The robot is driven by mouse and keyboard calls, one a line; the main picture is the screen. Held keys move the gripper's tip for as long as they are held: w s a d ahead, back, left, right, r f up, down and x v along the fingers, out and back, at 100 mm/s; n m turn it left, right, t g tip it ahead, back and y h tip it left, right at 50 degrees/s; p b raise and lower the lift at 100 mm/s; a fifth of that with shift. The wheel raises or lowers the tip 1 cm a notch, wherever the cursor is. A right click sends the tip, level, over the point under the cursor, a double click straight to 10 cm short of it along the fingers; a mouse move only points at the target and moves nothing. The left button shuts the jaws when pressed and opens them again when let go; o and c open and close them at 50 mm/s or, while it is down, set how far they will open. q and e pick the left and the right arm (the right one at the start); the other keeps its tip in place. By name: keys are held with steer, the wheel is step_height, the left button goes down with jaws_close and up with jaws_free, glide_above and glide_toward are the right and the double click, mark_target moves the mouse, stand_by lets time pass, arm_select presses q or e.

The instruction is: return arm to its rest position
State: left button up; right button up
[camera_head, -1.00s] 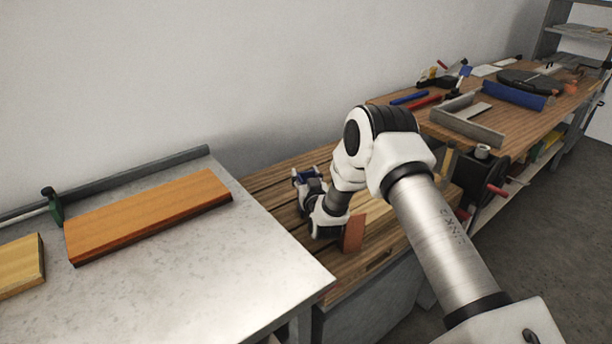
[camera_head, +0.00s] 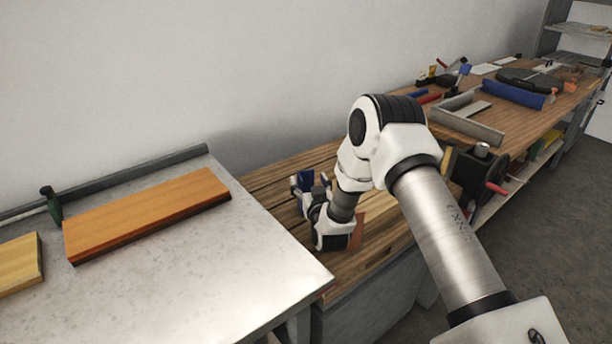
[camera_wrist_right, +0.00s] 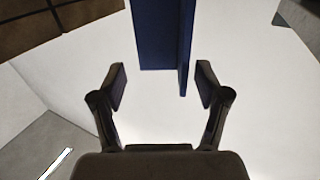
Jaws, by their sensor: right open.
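My right arm reaches in from the lower right in the head view, over the slatted wooden bench (camera_head: 280,180). My right gripper (camera_head: 303,186) is small and partly hidden by its own wrist there. In the right wrist view the right gripper (camera_wrist_right: 161,86) is open, with its two fingers well apart. A dark blue piece (camera_wrist_right: 160,35) lies beyond and between the fingertips, with gaps on both sides. A blue piece (camera_head: 306,179) also shows by the gripper in the head view. My left gripper is not in view.
A cluttered workbench (camera_head: 545,112) with a grey tray (camera_head: 465,124) stands at the right. The wall is behind.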

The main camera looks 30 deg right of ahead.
steer(key=shift+v, duration=1.6)
